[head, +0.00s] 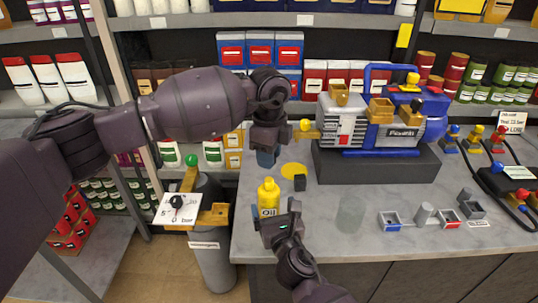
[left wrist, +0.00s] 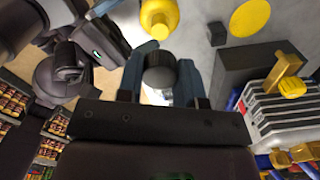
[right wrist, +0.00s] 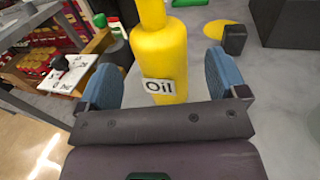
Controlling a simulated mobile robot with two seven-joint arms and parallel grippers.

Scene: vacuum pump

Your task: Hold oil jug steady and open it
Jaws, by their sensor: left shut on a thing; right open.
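The yellow oil jug (head: 268,199) stands upright near the front left of the grey counter, its label reading "Oil". It also shows in the right wrist view (right wrist: 160,55), with no dark cap on its neck. My right gripper (right wrist: 162,85) is open, its blue fingers on either side of the jug with gaps visible. My left gripper (head: 268,158) is above and behind the jug. In the left wrist view it is shut on a dark round cap-like piece (left wrist: 160,72), apart from the jug (left wrist: 158,14). The held piece is hidden in the head view.
A small black block (head: 300,183) and a flat yellow disc (head: 294,170) are behind the jug to the right. The blue and grey pump (head: 375,125) stands on a dark base (head: 375,163). Grey trays (head: 395,220) are right. A gauge card (head: 177,206) is left.

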